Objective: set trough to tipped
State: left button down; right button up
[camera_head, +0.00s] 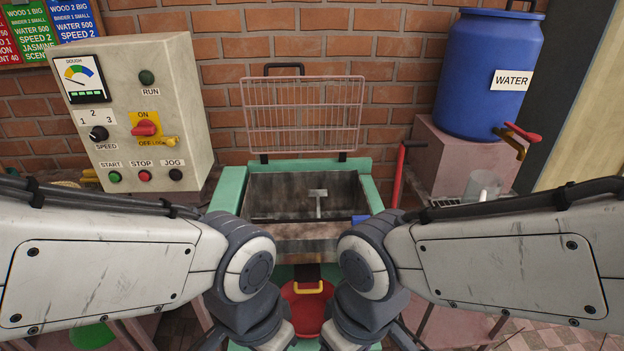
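The metal trough (270,231) sits in a green frame (231,190) in the middle of the view. Its dark inside faces up toward me, and a grey T-shaped paddle (318,194) shows in it. It looks about upright, though its lower part is hidden by my arms. A wire guard (303,115) stands raised behind it. A red lever (399,170) stands at its right side. A yellow handle (308,289) shows below the trough's front. My two arms come in from the sides and bend down in front of the trough; neither gripper shows.
A control box (135,120) with a red switch (145,128) and several buttons stands at the left. A blue water barrel (490,75) with a tap (515,138) stands on a pink block at the right. A red round vessel (305,312) is low between my arms.

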aim_at(278, 195)
jog(key=u, duration=0.15)
jog(key=k, duration=0.4)
jog(key=z, duration=0.7)
jog(key=i, duration=1.15)
jog(key=u, duration=0.55)
